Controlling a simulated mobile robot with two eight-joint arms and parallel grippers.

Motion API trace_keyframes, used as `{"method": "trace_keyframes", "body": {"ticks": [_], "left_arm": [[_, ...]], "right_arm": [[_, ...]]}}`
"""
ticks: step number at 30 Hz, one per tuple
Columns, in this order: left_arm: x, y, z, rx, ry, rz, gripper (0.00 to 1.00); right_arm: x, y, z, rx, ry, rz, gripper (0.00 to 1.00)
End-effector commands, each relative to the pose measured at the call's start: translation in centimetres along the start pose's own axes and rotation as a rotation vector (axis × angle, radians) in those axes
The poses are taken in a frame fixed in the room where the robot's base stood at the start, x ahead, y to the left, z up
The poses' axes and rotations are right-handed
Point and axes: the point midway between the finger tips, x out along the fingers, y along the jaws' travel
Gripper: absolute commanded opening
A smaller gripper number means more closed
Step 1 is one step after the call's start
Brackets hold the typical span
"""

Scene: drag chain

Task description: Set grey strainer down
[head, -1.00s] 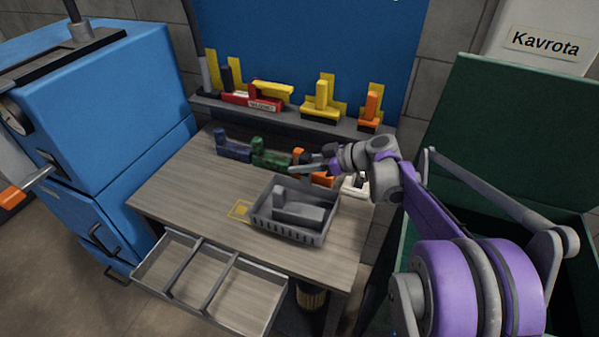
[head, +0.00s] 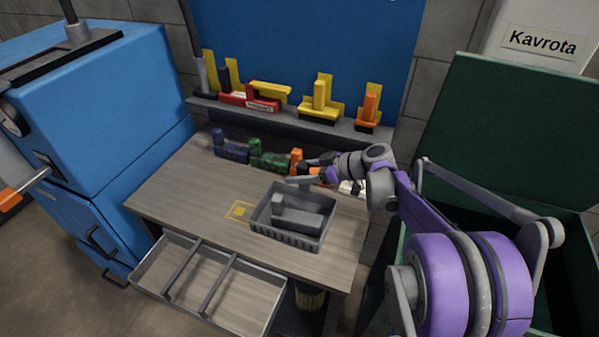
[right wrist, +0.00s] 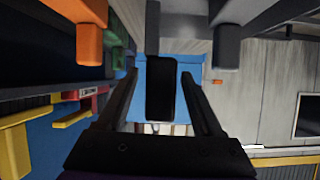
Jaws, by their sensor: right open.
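A grey L-shaped piece (head: 305,216), which I take for the strainer, lies inside a grey slotted bin (head: 263,233) on the table. Its short post points up at the left end. My right gripper (head: 296,180) is just behind the bin's far rim, pointing left, open and apart from the grey piece. The right wrist view is upside down; there the gripper's fingers (right wrist: 160,105) stand apart with a dark upright piece (right wrist: 160,88) between or beyond them. I cannot tell if they touch it. My left gripper is out of view.
Blue (head: 231,150), green (head: 268,155) and orange (head: 297,157) pieces stand in a row behind the bin. A shelf (head: 290,118) holds yellow, red and orange pieces. The drawer (head: 250,298) is open in front. Bare tabletop (head: 175,195) lies left of a yellow mark (head: 239,210).

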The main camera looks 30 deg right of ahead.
Motion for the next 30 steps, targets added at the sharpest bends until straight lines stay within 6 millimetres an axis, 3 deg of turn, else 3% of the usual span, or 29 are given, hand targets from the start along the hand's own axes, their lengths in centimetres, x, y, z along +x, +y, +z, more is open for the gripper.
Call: {"method": "trace_keyframes", "body": {"ticks": [5, 15, 21, 27, 30], "left_arm": [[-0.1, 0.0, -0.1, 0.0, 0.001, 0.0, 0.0], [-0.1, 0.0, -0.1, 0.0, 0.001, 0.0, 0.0], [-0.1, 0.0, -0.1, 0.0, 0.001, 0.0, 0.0], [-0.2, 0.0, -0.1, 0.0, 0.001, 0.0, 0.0], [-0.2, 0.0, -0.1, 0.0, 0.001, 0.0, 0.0]], "right_arm": [[-1.2, 0.1, -0.2, 0.001, 0.0, 0.002, 0.68], [-8.3, 0.1, -0.2, 0.002, -0.001, 0.005, 0.68], [-11.2, 0.1, -0.2, 0.001, 0.0, 0.002, 0.68], [-12.2, 0.0, -0.2, 0.0, 0.0, 0.0, 0.68], [-11.7, -0.7, -0.2, 0.014, -0.015, -0.006, 0.68]]}}
